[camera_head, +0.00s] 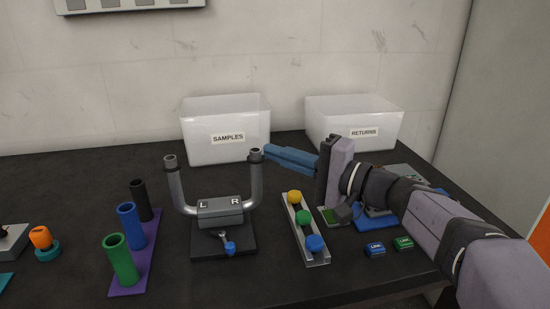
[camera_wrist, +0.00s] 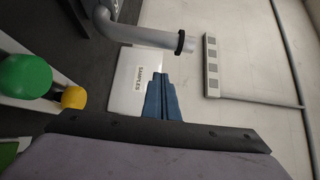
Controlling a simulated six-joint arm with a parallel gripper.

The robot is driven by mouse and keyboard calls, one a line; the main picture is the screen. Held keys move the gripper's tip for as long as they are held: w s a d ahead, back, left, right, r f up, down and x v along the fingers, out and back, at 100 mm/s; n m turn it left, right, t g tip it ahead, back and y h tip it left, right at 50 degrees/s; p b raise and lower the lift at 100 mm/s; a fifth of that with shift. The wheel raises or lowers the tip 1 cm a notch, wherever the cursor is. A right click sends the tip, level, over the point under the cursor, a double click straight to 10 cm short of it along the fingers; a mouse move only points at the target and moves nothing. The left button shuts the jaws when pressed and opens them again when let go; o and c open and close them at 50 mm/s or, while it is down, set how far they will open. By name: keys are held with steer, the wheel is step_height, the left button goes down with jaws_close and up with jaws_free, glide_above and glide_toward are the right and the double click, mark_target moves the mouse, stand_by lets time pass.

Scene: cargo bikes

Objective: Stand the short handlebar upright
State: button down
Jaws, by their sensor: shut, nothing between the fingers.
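The handlebar (camera_head: 220,207) is a grey U-shaped piece with a block marked L and R and two bent tubes. It sits over a black base plate (camera_head: 220,244), and both tube ends, with dark rings, point up. My gripper (camera_head: 268,152) comes in from the right with its blue fingers shut and empty. Its tips are close to the top of the right tube; contact cannot be told. In the wrist view, the shut fingers (camera_wrist: 161,78) point toward the back bin, and the handlebar tube (camera_wrist: 140,33) passes ahead of them.
A SAMPLES bin (camera_head: 225,140) and a RETURNS bin (camera_head: 355,120) stand at the back. A rail (camera_head: 301,232) with yellow, green and blue knobs lies right of the handlebar. A purple rack (camera_head: 137,270) with black, blue and green cups is on the left. LINK-style small blocks (camera_head: 375,250) lie front right.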

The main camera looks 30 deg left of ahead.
steer(key=d, duration=1)
steer(key=shift+b, duration=0.4)
steer(key=shift+s, duration=0.1)
steer(key=s+d+g+h+p, duration=0.1)
steer(key=s+p, duration=0.1)
steer(key=s, duration=0.1)
steer(key=s+d+f+h+p, duration=0.1)
steer(key=s+p, duration=0.2)
steer(key=s+d+f+m+g+h+p, duration=0.1)
steer(key=s+h+p, duration=0.1)
steer(key=p, duration=0.1)
steer(key=shift+s+d+f+g, duration=0.2)
steer(key=shift+s+d+g, duration=0.1)
steer(key=shift+s+d, duration=0.1)
steer(key=s+d+f+m+g+h+p, duration=0.1)
steer(key=s+d+f+m+h+p, duration=0.1)
steer(key=s+d+f+h+p, duration=0.35)
steer(key=s+d+f+n+t+h+b, duration=0.15)
steer(key=d+f+h+b, duration=0.4)
steer(key=d+f, duration=0.9)
steer(key=w+d+f+n+t+h+b, duration=0.1)
steer(key=d+f+t+h+b, duration=0.15)
steer(key=d+f+b, duration=0.95)
step_height(320, 180, up, 29)
steer(key=p, duration=3.6)
steer(key=shift+s+d+h+p, duration=0.15)
steer(key=shift+d+h+p, duration=0.2)
steer(key=shift+d, duration=0.1)
